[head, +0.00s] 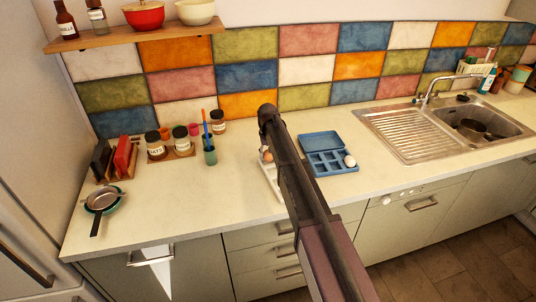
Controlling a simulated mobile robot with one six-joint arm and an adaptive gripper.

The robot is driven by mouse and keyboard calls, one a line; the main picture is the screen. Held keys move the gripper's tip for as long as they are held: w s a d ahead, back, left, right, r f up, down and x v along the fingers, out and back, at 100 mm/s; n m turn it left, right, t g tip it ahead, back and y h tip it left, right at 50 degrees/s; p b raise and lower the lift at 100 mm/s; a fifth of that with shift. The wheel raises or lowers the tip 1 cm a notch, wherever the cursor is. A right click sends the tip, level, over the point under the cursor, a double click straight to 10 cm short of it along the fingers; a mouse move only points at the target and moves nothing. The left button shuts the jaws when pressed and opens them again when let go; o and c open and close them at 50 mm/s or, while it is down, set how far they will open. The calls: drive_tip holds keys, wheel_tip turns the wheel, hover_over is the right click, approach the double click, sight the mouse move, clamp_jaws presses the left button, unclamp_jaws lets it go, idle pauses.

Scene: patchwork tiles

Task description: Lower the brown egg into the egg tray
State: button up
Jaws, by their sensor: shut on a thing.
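The brown egg (267,156) shows as a small brown shape just left of my arm, above a pale tray. My gripper (265,151) is mostly hidden behind my arm; it is small here and appears shut on the egg. The blue egg tray (318,171) lies on the counter to the right of my arm, with square hollows and a raised flat part at its back. A white egg (350,161) sits at its right end. The brown egg is left of the blue tray, apart from it.
The pale tray (270,182) is partly hidden by my arm. Left of it stand a teal cup (209,156) with utensils and several jars (180,139). The sink (470,125) is at the right. The counter front is mostly clear.

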drive_tip(key=shift+f+b, duration=0.45)
idle(0.5)
drive_tip(key=o, duration=0.8)
drive_tip(key=shift+r, duration=0.15)
wheel_tip(320, 180, up, 5)
drive_tip(key=p, duration=0.5)
drive_tip(key=s+d, duration=0.6)
drive_tip(key=d, duration=0.1)
drive_tip(key=s+d, duration=0.7)
drive_tip(key=s+d+f, duration=0.1)
drive_tip(key=s+d, duration=0.5)
drive_tip(key=d, duration=0.2)
drive_tip(key=shift+s+d+b, duration=0.1)
drive_tip(key=shift+s+b, duration=0.2)
